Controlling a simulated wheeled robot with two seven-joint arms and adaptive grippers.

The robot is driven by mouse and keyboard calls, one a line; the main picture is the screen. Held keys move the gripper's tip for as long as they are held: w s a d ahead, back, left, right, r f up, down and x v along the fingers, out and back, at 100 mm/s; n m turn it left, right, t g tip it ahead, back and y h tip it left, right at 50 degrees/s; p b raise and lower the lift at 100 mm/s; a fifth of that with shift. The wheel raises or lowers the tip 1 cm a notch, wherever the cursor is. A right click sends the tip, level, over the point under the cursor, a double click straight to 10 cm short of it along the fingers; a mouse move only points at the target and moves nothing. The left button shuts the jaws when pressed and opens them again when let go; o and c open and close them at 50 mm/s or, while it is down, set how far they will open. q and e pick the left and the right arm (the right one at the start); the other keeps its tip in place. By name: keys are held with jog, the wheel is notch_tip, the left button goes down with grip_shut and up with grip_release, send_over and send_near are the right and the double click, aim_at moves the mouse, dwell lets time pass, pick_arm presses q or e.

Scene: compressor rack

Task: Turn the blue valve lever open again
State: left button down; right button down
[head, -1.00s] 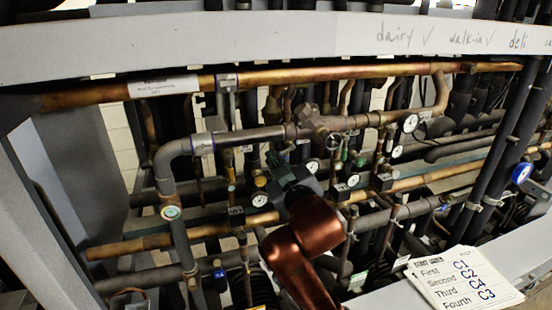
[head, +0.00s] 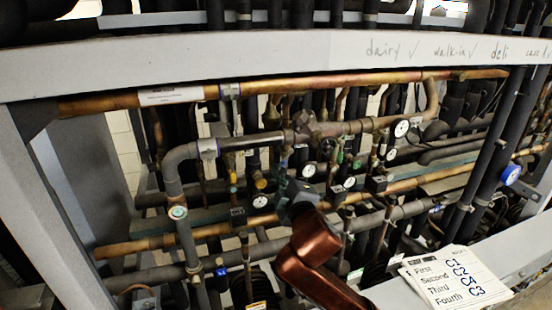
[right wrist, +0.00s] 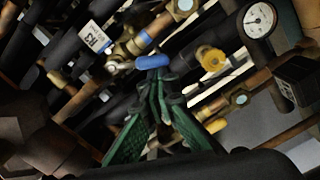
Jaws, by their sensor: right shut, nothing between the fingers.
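The blue valve lever (right wrist: 152,62) shows in the right wrist view as a short rounded blue handle, beside brass valve fittings (right wrist: 128,46). My right gripper (right wrist: 160,82) has green fingers, which are shut and empty. Its tips are just below the lever in that view; I cannot tell whether they touch it. In the head view the right gripper (head: 286,182) is among the pipes near the middle of the rack, and I cannot make out the lever there. My left gripper is not in view.
A copper pipe (head: 300,86) runs across the top under a pale beam (head: 250,55). Several gauges, such as one in the right wrist view (right wrist: 259,19), and dark pipes crowd the gripper. Paper cards (head: 455,277) lie on the ledge at lower right.

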jog(key=n, duration=0.1)
jog(key=w+d+f+n+p, duration=0.1)
jog(key=n, duration=0.1)
jog(key=d+n, duration=0.1)
jog(key=n, duration=0.1)
jog(key=shift+w+f+p, duration=0.15)
jog(key=shift+f+p, duration=0.2)
jog(key=shift+d, duration=0.1)
dwell(0.4)
